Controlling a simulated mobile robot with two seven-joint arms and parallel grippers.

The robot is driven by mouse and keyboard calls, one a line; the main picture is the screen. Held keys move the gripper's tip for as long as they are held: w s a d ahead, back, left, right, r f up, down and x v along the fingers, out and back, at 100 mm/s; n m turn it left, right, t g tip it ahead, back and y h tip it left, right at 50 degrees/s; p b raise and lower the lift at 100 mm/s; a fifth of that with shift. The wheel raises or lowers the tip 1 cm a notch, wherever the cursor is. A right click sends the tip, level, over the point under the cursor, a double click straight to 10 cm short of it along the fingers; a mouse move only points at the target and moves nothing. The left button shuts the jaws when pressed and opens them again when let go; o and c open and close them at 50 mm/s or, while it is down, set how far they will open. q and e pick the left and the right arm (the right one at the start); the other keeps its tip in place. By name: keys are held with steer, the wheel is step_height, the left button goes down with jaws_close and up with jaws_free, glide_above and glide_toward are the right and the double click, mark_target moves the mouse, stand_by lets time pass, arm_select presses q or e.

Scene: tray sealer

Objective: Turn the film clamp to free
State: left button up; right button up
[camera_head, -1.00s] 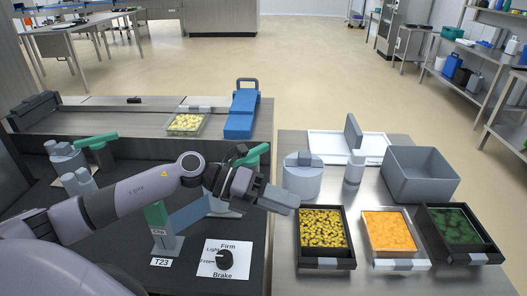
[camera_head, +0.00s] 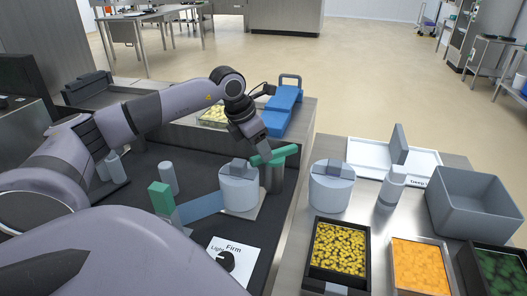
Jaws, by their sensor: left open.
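A green lever (camera_head: 274,155) sits on top of a grey post (camera_head: 272,178) behind the grey-white cylinder on the dark bench; it looks like the film clamp, though no label on it shows. My left gripper (camera_head: 258,150) is open, pointing down at the lever's left end. Its fingertips overlap that end in the picture; I cannot tell if they touch it. A brake card with a black knob (camera_head: 227,262) lies in front, partly hidden by my arm; "Light" and "Firm" are readable. My right gripper is not in view.
A second cylinder (camera_head: 331,187), food trays (camera_head: 339,252) and a grey bin (camera_head: 476,204) stand on the right table. A blue tool (camera_head: 282,108) lies behind.

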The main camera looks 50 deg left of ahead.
arm_select(q)
steer(key=shift+x, duration=0.9)
jaws_close()
